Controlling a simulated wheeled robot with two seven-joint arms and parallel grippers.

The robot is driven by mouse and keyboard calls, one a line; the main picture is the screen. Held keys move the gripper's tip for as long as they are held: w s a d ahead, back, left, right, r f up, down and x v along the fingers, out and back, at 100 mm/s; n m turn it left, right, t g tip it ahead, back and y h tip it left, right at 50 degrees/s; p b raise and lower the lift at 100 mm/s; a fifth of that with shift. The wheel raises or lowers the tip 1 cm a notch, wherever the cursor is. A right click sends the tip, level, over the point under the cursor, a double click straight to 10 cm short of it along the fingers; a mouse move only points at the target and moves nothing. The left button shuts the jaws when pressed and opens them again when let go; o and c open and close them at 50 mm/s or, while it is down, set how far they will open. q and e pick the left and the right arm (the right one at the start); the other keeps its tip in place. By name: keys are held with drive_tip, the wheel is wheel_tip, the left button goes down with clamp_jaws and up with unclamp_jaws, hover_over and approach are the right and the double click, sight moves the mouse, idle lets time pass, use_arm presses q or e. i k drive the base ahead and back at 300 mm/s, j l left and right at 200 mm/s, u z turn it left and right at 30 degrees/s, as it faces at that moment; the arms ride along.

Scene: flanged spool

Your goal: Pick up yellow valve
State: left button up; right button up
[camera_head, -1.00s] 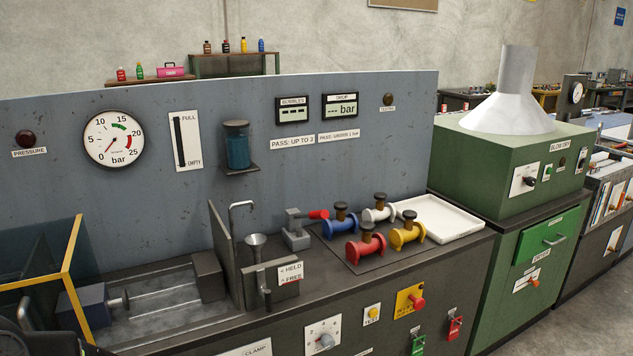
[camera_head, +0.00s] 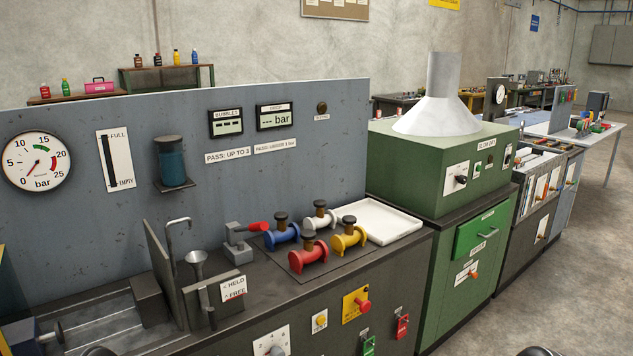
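The yellow valve (camera_head: 349,235) is a flanged spool with a dark brown knob on top. It stands upright on a dark mat (camera_head: 345,257) on the bench, at the front right of a group of valves. A red valve (camera_head: 308,252) is to its left, a white valve (camera_head: 320,217) behind it and a blue valve (camera_head: 282,232) at the back left. Neither of my grippers is in view. Only dark rounded parts, probably of my arms, show at the bottom edge.
A white tray (camera_head: 398,230) lies behind and right of the yellow valve. A red-handled tap (camera_head: 238,240) stands left of the group, near a funnel (camera_head: 197,262). A grey gauge panel (camera_head: 330,150) rises behind. A green cabinet (camera_head: 425,185) stands right; open floor (camera_head: 590,270) lies beyond it.

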sight(353, 235)
drive_tip(key=u, duration=2.2)
drive_tip(key=z, duration=2.4)
drive_tip(key=i+z, duration=0.35)
drive_tip(key=i, duration=0.25)
drive_tip(key=i+z, duration=0.35)
drive_tip(key=i, duration=0.25)
drive_tip(key=i+j+z, duration=0.3)
drive_tip(key=i, duration=0.3)
